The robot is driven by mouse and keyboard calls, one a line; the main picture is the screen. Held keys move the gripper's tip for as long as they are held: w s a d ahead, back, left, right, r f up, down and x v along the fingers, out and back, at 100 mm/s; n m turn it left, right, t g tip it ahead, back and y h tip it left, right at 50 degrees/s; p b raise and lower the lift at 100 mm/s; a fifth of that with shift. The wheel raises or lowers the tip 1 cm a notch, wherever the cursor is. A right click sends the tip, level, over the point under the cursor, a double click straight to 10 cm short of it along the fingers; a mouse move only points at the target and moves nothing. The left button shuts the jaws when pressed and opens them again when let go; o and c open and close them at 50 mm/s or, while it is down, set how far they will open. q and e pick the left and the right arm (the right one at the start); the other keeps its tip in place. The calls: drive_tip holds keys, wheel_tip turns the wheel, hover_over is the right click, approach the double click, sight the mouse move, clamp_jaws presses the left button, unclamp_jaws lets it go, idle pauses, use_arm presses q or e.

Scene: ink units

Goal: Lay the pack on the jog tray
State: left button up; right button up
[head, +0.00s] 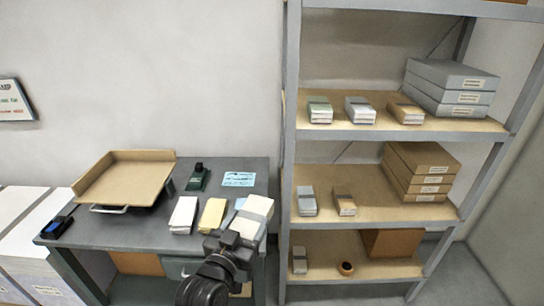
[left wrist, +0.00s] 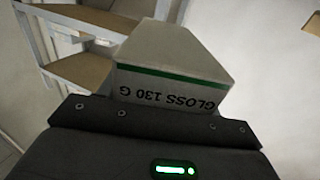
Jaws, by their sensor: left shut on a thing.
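My left gripper (head: 232,243) is shut on a white paper pack (head: 254,212) and holds it in front of the right end of the grey table. In the left wrist view the pack (left wrist: 170,72) shows a green stripe and the upside-down print "GLOSS 130 G". The gripper's dark front edge (left wrist: 150,122) lies against it, and the fingertips are hidden. The jog tray (head: 124,178), tan with raised edges, stands tilted at the left of the table. Its surface looks empty. The pack is apart from it, to its right. My right gripper is in neither view.
On the grey table (head: 140,228) lie a white stack (head: 184,214), a yellow stack (head: 212,214), a dark green stapler-like device (head: 197,178) and a light blue card (head: 238,179). A black and blue item (head: 57,227) sits at the left corner. A shelf rack (head: 290,150) with packs and boxes stands at right.

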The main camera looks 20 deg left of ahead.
use_arm(q)
drive_tip(key=shift+r, duration=0.15)
drive_tip(key=w+a+f+n+y+p, duration=0.1)
drive_tip(key=a+f+y+p, duration=0.1)
drive_tip(key=a, duration=0.3)
drive_tip(key=w+a+f+n+y+p, duration=0.1)
drive_tip(key=a+f+n+y+p, duration=0.1)
drive_tip(key=a, duration=0.4)
drive_tip(key=shift+w+a+f+g+y+p, duration=0.15)
drive_tip(key=shift+w+f+g+y+p, duration=0.15)
drive_tip(key=shift+f+y, duration=0.35)
drive_tip(key=shift+f, duration=0.15)
